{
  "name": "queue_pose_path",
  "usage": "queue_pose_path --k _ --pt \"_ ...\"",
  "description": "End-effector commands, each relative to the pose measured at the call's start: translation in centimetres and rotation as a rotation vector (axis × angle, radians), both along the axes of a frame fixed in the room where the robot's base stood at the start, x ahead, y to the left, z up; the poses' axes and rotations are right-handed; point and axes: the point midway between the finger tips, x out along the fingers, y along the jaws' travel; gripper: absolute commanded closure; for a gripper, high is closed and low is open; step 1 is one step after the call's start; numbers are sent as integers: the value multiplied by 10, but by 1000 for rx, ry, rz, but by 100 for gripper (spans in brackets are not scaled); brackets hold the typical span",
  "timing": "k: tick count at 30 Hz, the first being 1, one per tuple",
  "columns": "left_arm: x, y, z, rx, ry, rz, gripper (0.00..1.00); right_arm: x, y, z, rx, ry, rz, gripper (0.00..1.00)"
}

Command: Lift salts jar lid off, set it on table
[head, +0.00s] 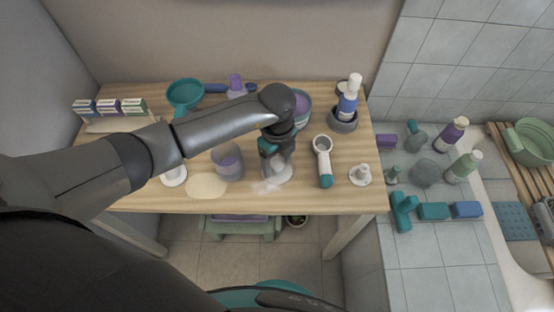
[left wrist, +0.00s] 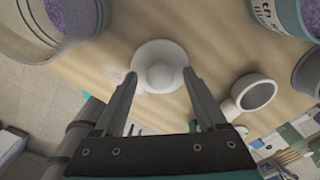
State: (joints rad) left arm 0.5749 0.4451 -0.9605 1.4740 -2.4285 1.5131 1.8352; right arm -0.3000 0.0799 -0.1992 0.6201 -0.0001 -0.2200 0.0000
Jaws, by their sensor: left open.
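The salts jar (head: 227,163) is clear glass with purple grains inside. It stands near the table's front edge, left of my left gripper, with no lid visible on it. It also shows at the upper left of the left wrist view (left wrist: 62,22). A white round lid with a knob (left wrist: 158,72) appears to lie on the table. My left gripper (left wrist: 158,78) is open, pointing down, with one finger on each side of the lid; I cannot tell whether they touch it. In the head view my left gripper (head: 273,163) partly hides the lid (head: 282,173). My right gripper is not in view.
A white handheld item (head: 323,158) lies right of my gripper, and a labelled tub (head: 302,108) stands behind it. A pale round disc (head: 206,186) lies at the front left. A bottle (head: 348,98) stands at the back right. The wooden table (head: 345,200) has bare front-right space.

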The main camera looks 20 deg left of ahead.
Motion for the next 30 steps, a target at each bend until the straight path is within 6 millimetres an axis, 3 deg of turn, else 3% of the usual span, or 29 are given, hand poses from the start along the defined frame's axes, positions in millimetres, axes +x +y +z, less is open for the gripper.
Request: queue_pose_path --k 11,30 --pt "0 0 3 0 0 0 26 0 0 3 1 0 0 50" --pt "0 0 29 0 0 0 26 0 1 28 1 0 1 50"
